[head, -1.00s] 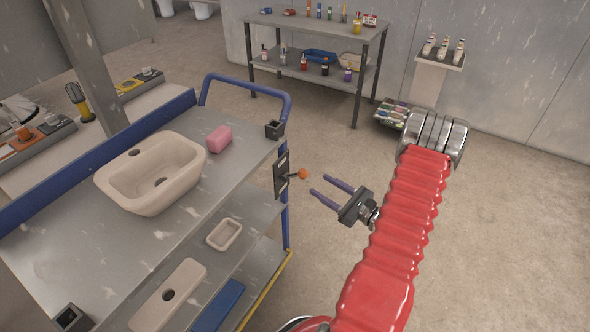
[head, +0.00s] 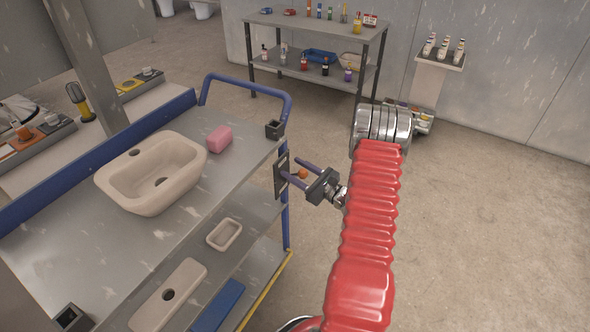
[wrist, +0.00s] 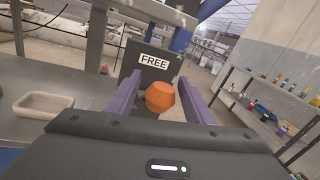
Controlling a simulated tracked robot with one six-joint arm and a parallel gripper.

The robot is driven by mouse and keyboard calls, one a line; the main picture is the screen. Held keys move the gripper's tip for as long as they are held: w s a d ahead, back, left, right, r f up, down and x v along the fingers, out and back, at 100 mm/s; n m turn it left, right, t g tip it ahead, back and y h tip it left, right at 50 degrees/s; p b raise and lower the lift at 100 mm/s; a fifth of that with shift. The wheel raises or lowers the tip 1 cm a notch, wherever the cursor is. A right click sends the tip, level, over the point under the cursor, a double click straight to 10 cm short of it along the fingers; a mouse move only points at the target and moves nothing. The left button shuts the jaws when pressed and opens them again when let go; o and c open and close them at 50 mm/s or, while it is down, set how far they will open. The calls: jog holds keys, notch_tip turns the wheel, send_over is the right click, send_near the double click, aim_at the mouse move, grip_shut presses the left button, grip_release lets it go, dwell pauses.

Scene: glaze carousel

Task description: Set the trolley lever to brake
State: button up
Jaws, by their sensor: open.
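The trolley (head: 120,262) stands at the left with a blue frame and grey shelves. Its lever has an orange knob (head: 303,173) and sits on a dark plate (head: 281,176) on the trolley's end post. In the wrist view the plate (wrist: 147,68) carries a label reading FREE, and the orange knob (wrist: 160,96) is in front of it. My gripper (head: 293,172) is open, its two purple fingers on either side of the knob and pointing at the plate. In the wrist view the fingers (wrist: 161,100) flank the knob with gaps. The rest of the plate's marking is hidden.
A beige basin (head: 185,148) and a pink block (head: 219,139) stand on the trolley top. A small dark holder (head: 274,129) sits at its corner near the lever. A shelf rack (head: 300,80) stands behind. The floor (head: 480,240) at right is clear.

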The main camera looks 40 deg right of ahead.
jog(key=shift+w, duration=0.2)
jog(key=shift+c, duration=0.5)
grip_shut()
